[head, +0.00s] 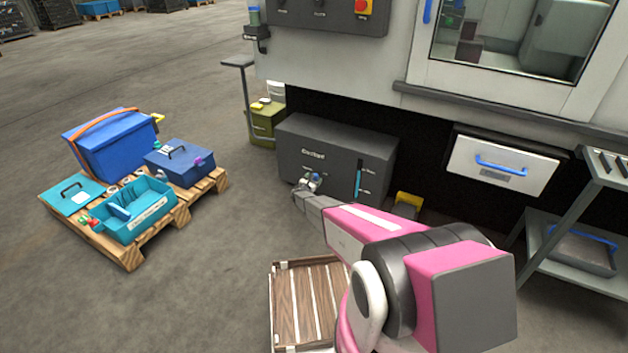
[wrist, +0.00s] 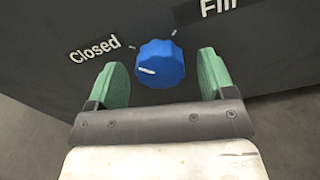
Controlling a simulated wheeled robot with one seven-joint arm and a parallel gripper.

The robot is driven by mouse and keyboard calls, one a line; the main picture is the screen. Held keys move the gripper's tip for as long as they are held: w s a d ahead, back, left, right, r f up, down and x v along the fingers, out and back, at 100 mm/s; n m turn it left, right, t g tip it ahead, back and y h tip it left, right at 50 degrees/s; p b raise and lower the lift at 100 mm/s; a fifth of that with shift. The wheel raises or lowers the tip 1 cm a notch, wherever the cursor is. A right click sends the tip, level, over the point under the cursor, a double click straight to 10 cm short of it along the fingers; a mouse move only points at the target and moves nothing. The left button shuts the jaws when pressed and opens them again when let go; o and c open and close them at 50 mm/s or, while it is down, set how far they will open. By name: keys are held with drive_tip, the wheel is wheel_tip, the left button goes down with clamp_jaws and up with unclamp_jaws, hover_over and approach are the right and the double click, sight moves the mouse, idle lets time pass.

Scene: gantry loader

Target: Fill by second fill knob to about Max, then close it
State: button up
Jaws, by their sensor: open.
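A blue fill knob (wrist: 161,64) sits on the front of the dark coolant tank (head: 345,148). In the wrist view the knob's white pointer mark faces left, toward the "Closed" label (wrist: 94,49); a "Fill" label (wrist: 219,6) is at the upper right. My gripper (wrist: 162,75) is open, with one green finger pad on each side of the knob and gaps on both sides. In the head view the knob (head: 315,176) is small and partly covered by my gripper. A blue level strip (head: 358,180) is on the tank's right front, its markings too small to read surely.
A pallet (head: 128,253) with blue and teal boxes stands at the left. A wooden crate (head: 274,310) lies on the floor by my arm. A yellow item (head: 410,199) is right of the tank, and a white drawer (head: 503,164) and a grey shelf cart (head: 540,235) are further right.

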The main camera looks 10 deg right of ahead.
drive_tip(key=v, duration=1)
drive_tip(key=shift+s, duration=0.1)
drive_tip(key=s+d+r+m+g, duration=0.6)
drive_tip(key=s+r+m, duration=0.2)
drive_tip(key=s+r, duration=0.35)
drive_tip(key=s+d+r+m+g, duration=0.5)
drive_tip(key=s+d+r+m, duration=0.3)
drive_tip(key=s+r, duration=0.4)
drive_tip(key=s+a+r+m+g+y, duration=0.1)
drive_tip(key=s+a+r+m+y, duration=0.1)
drive_tip(key=s+r, duration=0.3)
drive_tip(key=s+a+r+m+g+y, duration=0.1)
drive_tip(key=s+a+r+m+y, duration=0.2)
drive_tip(key=s, duration=0.9)
drive_tip(key=s+a+r+m+g+y, duration=0.1)
drive_tip(key=s+a+r+m+y, duration=0.2)
drive_tip(key=s+r+m+y, duration=0.2)
drive_tip(key=s+r, duration=0.1)
drive_tip(key=s, duration=0.2)
drive_tip(key=shift+s+r+m+g+y, duration=0.2)
drive_tip(key=shift+r+m+g+y, duration=0.1)
drive_tip(key=shift+r+m, duration=0.1)
